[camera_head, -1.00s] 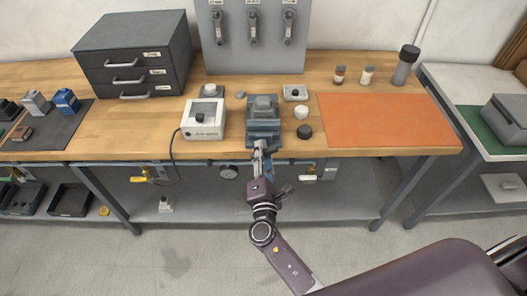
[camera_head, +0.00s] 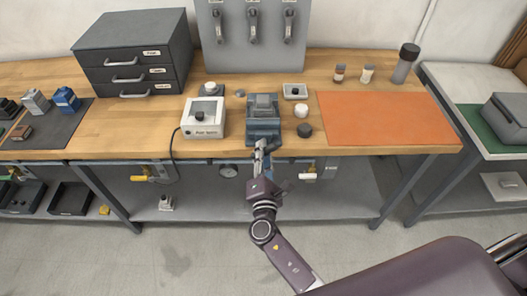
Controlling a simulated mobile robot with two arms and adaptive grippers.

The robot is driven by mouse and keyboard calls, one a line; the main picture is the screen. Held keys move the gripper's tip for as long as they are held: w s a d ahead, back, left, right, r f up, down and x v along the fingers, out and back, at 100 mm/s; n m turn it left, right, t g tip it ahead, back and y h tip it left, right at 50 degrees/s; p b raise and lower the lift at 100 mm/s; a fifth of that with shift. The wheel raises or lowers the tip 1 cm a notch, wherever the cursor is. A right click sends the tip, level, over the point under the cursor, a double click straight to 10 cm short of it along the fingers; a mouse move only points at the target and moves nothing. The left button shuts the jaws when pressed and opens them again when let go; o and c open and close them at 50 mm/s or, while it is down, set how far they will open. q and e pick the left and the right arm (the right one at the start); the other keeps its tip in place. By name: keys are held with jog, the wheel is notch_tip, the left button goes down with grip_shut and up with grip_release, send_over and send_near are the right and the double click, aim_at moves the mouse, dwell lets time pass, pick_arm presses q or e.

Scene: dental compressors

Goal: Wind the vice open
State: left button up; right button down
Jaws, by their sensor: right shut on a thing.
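The blue-grey vice (camera_head: 263,127) stands at the front edge of the wooden workbench, with a grey block (camera_head: 264,102) at its jaws. My right gripper (camera_head: 263,146) is at the front of the vice, just beyond the bench edge, and is shut on the vice handle. The handle itself is mostly hidden by the gripper and too small to make out. I cannot tell how wide the vice jaws stand apart. My left gripper is not in view.
An orange mat (camera_head: 388,119) lies clear at the right. Grey drawers (camera_head: 134,55) stand at the back left.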

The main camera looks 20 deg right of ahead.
jog(key=n, duration=0.3)
jog(key=n+p, duration=0.1)
jog(key=n, duration=0.2)
jog(key=shift+n, duration=0.4)
jog(key=n+p, duration=0.1)
jog(key=n, duration=0.2)
jog(key=shift+d+n+p, duration=0.1)
jog(key=shift+n+p, duration=0.2)
jog(key=shift+n, duration=0.1)
jog(key=n+p, duration=0.1)
jog(key=n, duration=0.2)
jog(key=shift+n, duration=0.3)
jog(key=n+p, duration=0.2)
jog(key=n, duration=0.1)
jog(key=shift+n, duration=0.3)
jog(key=n+p, duration=0.2)
jog(key=n, duration=0.1)
jog(key=shift+r+n, duration=0.1)
jog(key=shift+n, duration=0.2)
jog(key=n+p, duration=0.1)
jog(key=n, duration=0.3)
jog(key=shift+p, duration=0.4)
jog(key=shift+s+n+p, duration=0.1)
jog(key=shift+n+p, duration=0.5)
jog(key=shift+n, duration=1.3)
